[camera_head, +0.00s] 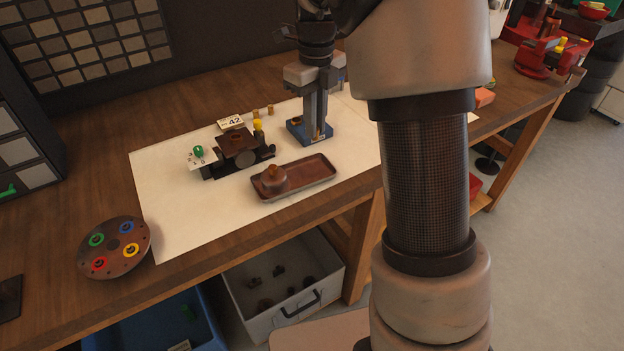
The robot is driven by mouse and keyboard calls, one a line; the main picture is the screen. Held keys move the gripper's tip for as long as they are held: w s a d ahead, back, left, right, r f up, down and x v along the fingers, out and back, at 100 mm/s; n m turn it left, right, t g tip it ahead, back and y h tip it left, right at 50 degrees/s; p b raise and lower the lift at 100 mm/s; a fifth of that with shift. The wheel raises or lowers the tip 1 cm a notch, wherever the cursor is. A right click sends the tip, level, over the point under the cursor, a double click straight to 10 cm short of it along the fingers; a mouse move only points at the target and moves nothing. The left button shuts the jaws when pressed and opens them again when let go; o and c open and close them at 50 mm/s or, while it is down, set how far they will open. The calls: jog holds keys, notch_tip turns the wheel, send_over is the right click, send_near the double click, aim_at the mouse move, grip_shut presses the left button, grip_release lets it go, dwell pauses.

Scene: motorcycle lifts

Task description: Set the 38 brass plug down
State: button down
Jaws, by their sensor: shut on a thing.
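My gripper (316,132) points straight down over a small blue stand (297,129) at the back of the white mat. Its fingers are shut on a small brass-coloured piece, taken as the 38 brass plug (319,136), which is mostly hidden by the fingertips. I cannot read a number on it, nor tell whether it touches the stand or the mat.
A dark fixture (240,158) with a "42" sign (231,123) and green knob (198,151) stands left of my gripper. A brown tray (311,176) holds a round brown part (273,178). A round plate (140,238) with coloured rings lies front left. The white mat (185,215) is clear at front.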

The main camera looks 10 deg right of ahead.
notch_tip(320, 180, down, 10)
jog(key=shift+s+d+f+b, duration=0.1)
jog(key=shift+b, duration=0.45)
jog(key=c, duration=1.8)
grip_release()
jog(key=shift+f, duration=0.1)
jog(key=shift+o, duration=0.3)
